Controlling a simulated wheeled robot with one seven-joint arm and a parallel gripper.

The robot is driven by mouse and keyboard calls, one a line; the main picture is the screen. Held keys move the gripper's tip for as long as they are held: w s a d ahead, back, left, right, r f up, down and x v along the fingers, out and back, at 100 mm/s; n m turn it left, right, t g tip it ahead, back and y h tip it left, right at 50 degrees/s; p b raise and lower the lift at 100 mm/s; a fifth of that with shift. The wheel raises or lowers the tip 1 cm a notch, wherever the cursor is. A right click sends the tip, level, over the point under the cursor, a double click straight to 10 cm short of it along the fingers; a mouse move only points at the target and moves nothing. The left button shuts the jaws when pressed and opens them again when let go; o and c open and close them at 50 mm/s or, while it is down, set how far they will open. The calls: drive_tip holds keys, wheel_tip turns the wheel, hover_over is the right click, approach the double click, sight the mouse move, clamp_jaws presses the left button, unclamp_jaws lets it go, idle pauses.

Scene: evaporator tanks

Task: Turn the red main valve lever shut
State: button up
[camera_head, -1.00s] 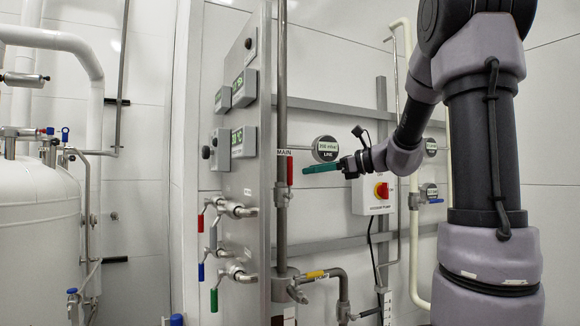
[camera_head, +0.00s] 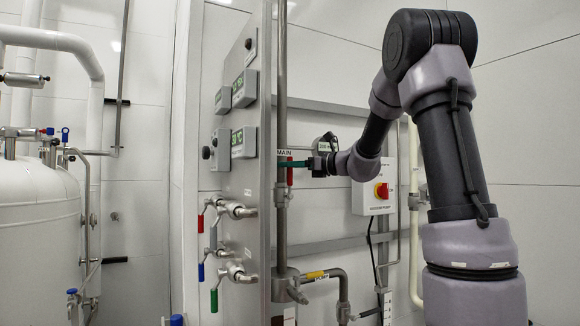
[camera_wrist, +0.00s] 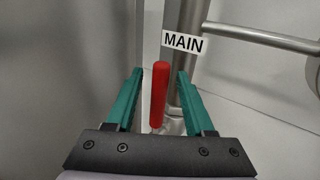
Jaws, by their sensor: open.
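The red main valve lever (camera_wrist: 159,95) stands upright in the wrist view, just below the white MAIN label (camera_wrist: 182,43). It lies between the two green fingers of my gripper (camera_wrist: 160,85), with a visible gap on each side. In the head view the lever (camera_head: 289,172) is on the vertical pipe and is partly hidden by the green fingers of my gripper (camera_head: 297,163). My gripper is open around the lever and is not closed on it. The valve body shows only in part behind the lever.
A grey panel (camera_head: 235,150) with small coloured valve levers stands close to the left. A white box with a red knob (camera_head: 382,190) hangs on the wall to the right. A lower pipe has a yellow marking (camera_head: 315,275). The white tank (camera_head: 38,230) is far left.

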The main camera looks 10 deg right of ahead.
clamp_jaws()
idle(1.5)
